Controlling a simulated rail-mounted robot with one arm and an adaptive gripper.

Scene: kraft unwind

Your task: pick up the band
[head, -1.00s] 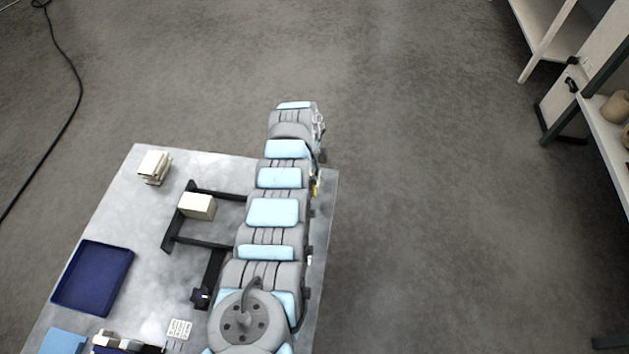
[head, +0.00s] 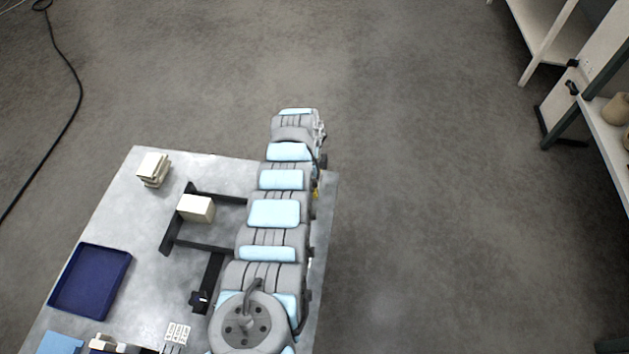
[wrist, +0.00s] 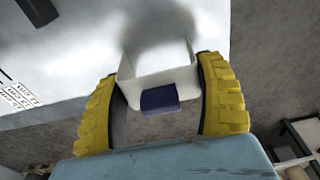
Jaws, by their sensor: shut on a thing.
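In the wrist view my gripper (wrist: 158,78) has its two ribbed yellow fingers on either side of a pale, open-centred piece that looks like the band (wrist: 150,82). Its sides meet the fingers, and the gripper is shut on it. A dark blue patch (wrist: 159,99) shows on or in front of its near side; I cannot tell which. A blurred grey patch shows beyond its opening. In the head view my arm hides the band and nearly all of the gripper, above the table's right edge.
The grey table (head: 140,235) carries a black frame with a cream block (head: 197,208), a stack of pale blocks (head: 153,168) and a dark blue tray (head: 91,281). Shelving (head: 600,140) stands at the right. The floor between is clear.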

